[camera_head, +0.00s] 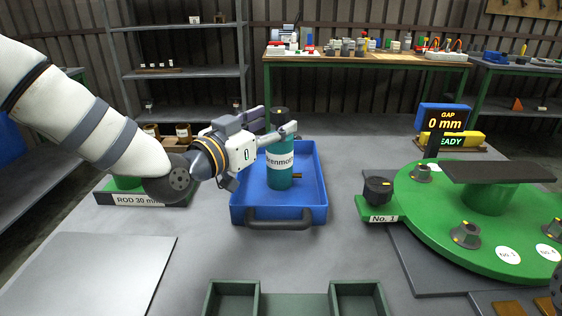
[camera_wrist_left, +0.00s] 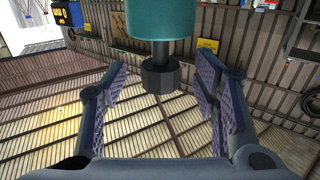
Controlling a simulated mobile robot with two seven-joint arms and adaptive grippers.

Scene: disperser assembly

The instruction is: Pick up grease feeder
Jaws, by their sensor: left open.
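The grease feeder (camera_head: 280,162) is a teal cylinder with a white label and a dark cap, and it stands upright in the blue tray (camera_head: 240,216). A small brass fitting shows low on its right side. My left gripper (camera_head: 277,124) is at the upper part of the feeder, coming from the left. In the left wrist view, the feeder (camera_wrist_left: 163,18) and its dark cap appear upside down, with the open fingers (camera_wrist_left: 160,85) to either side of the cap. Both fingers look clear of it. My right gripper is not in view.
A green round fixture (camera_head: 430,206) with knobs and a dark plate stands at right, by a gap display (camera_head: 443,119). Green open bins (camera_head: 232,298) are at the front. A rod holder (camera_head: 140,199) is behind my left arm. A grey plate (camera_head: 95,270) lies front left.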

